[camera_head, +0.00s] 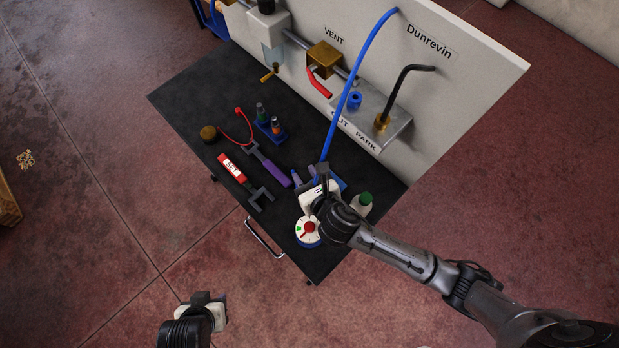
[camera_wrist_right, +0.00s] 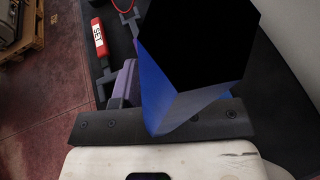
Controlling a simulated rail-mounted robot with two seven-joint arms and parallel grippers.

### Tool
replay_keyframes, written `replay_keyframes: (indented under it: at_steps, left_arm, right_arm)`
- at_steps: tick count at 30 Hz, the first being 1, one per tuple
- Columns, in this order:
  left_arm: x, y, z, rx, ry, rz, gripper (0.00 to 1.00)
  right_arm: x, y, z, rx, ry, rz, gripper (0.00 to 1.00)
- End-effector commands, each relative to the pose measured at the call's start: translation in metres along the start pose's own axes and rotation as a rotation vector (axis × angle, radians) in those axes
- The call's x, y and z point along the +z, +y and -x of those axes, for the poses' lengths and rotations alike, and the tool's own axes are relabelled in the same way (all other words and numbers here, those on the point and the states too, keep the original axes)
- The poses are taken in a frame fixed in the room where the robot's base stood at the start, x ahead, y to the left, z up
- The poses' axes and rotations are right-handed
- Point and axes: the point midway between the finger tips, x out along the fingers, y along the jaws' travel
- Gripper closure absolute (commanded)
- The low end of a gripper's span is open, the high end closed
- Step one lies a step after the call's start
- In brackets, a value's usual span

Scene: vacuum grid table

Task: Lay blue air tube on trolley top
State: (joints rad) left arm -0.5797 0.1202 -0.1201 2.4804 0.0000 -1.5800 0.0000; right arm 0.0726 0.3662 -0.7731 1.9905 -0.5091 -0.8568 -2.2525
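The blue air tube (camera_head: 347,88) arcs from the top of the white panel down to my right gripper (camera_head: 322,172), above the right part of the black trolley top (camera_head: 196,100). In the right wrist view the tube (camera_wrist_right: 160,85) is a large blue shape with a black cut face, narrowing into the dark finger bar (camera_wrist_right: 105,128). The right fingers look shut on it; the exact grip and the tube's lower end are hidden. My left gripper (camera_head: 206,300) is low in the head view, off the trolley over the floor; its finger gap does not show.
The trolley top holds a red-labelled tool (camera_head: 232,168), a purple-handled tool (camera_head: 272,172), a blue rack with small bottles (camera_head: 272,130), a white dial (camera_head: 308,231) and a green-capped bottle (camera_head: 362,203). The panel carries a bracket (camera_head: 378,125) marked PARK. The far-left top is clear.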

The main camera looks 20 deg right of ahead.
Motion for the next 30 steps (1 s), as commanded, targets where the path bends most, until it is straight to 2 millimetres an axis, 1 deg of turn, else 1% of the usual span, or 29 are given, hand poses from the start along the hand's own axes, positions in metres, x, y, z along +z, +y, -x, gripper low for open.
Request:
replay_keyframes:
  at_steps: [1,3,7,24,26,28,29,30]
  left_arm:
    - [0.000,0.000,0.001,0.000,0.000,0.000,0.57]
    - [-0.001,0.000,0.002,0.000,0.000,0.000,0.57]
    - [-0.001,0.000,0.002,0.000,0.000,0.000,0.57]
    - [-0.001,0.000,0.002,0.000,-0.001,0.000,0.57]
    - [-0.001,0.000,0.002,0.000,-0.001,0.000,0.57]
    - [-0.001,0.000,0.003,0.000,-0.001,0.000,0.57]
    - [-0.001,0.000,0.004,0.000,-0.001,0.000,0.57]
    - [-0.001,0.000,0.004,0.000,-0.001,0.000,0.57]
  right_arm:
    - [0.000,0.000,0.006,0.001,0.000,0.001,0.64]
    - [0.000,0.000,0.012,0.001,0.000,0.001,0.64]
    - [0.000,0.000,0.018,0.000,0.000,0.000,0.64]
    - [0.000,0.000,0.021,-0.001,0.002,-0.009,0.64]
    - [-0.001,-0.001,0.022,-0.005,0.010,-0.047,0.64]
    - [-0.003,-0.003,0.026,-0.019,0.031,-0.140,0.64]
    - [-0.004,-0.005,0.028,-0.029,0.045,-0.199,0.64]
    - [-0.006,-0.007,0.032,-0.044,0.066,-0.294,0.64]
